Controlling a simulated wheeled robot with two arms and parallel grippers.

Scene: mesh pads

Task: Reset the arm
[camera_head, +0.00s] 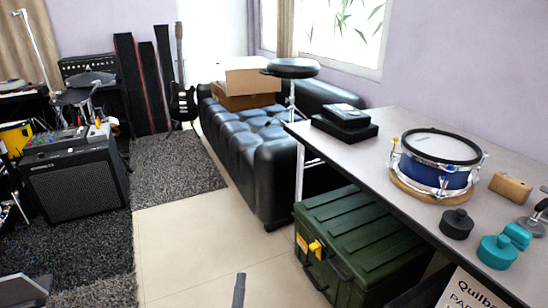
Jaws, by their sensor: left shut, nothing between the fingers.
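My left gripper (239,291) shows at the bottom edge, in the middle of the picture. Only its narrow dark fingertips are visible, held together with nothing between them, above the pale tiled floor (185,250). It is apart from the table and the green case. The rest of my left arm is out of the picture. My right gripper is not in view.
A grey table (400,125) on the right bears a blue drum (436,172), a wooden block (510,188) and teal weights (497,252). A green case (360,240) stands below. A black sofa (265,150) and an amplifier (75,183) stand farther back. Floor between is clear.

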